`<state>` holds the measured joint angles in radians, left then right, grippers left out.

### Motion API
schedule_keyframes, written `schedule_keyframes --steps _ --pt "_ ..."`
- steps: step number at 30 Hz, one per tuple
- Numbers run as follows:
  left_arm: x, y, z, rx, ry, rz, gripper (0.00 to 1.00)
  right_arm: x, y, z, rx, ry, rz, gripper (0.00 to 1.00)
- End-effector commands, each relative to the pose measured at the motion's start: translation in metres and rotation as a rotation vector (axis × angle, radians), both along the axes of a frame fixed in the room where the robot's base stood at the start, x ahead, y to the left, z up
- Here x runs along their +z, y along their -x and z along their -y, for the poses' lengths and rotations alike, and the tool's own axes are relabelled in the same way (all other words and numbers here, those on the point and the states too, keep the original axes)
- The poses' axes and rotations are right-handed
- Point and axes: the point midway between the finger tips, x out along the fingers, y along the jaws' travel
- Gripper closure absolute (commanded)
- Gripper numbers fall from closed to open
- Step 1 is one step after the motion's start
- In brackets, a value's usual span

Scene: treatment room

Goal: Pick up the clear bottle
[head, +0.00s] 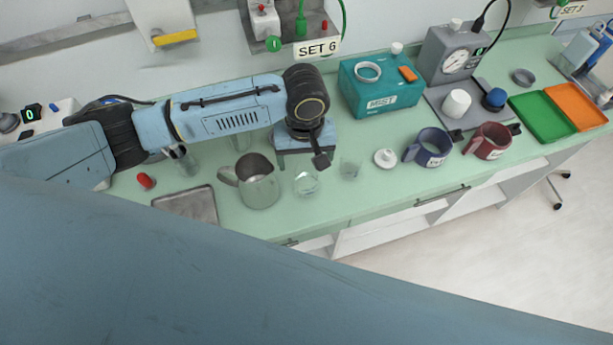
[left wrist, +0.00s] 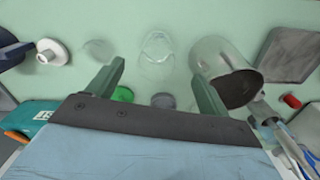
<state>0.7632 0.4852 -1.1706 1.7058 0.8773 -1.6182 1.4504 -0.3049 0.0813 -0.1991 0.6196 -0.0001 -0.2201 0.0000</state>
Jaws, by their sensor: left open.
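A clear, see-through vessel (head: 306,185) stands on the green counter just in front of my left gripper (head: 302,159). In the left wrist view this vessel (left wrist: 157,55) lies just beyond the spread fingers of the left gripper (left wrist: 157,76). I cannot tell whether it is the bottle or a glass. A smaller clear vessel (head: 350,169) stands to its right. A green round top (left wrist: 122,94) and a grey round top (left wrist: 162,101) show between the finger bases; what is under them is hidden. The left gripper is open and empty. The right gripper is not in view.
A teal box (head: 375,98) is behind on the right. A white item (head: 385,158), a blue mug (head: 432,148) and a red mug (head: 489,141) are further right.

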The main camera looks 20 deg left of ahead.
Motion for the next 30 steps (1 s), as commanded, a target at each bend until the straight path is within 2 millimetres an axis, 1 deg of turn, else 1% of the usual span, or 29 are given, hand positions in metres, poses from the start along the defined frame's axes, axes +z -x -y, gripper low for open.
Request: schedule_keyframes --steps 1,3,6,11,19,22,28,29,30 --pt "-0.01 0.001 0.0 0.0 -0.002 -0.002 0.21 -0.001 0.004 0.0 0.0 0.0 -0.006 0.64" --pt "-0.02 0.0 0.0 -0.001 0.0 -0.002 0.21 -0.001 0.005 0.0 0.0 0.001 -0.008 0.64" --pt "-0.029 0.0 0.0 -0.002 -0.001 0.0 0.21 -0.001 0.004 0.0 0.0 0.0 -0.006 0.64" --pt "-0.04 -0.001 0.0 -0.002 0.0 0.0 0.21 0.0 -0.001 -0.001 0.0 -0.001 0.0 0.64" --pt "-0.078 -0.003 0.001 -0.003 0.0 0.0 0.21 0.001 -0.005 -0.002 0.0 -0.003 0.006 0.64" --pt "-0.083 -0.003 0.001 -0.004 0.001 0.002 0.21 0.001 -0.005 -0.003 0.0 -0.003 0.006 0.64" --pt "-0.084 -0.003 0.001 -0.004 0.001 0.002 0.21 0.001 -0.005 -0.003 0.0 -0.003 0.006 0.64" --pt "-0.084 -0.003 0.001 -0.004 0.001 0.002 0.22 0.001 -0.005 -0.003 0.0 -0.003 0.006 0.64" --pt "-0.084 -0.003 0.001 -0.004 0.001 0.002 0.27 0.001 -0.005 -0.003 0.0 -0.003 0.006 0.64"
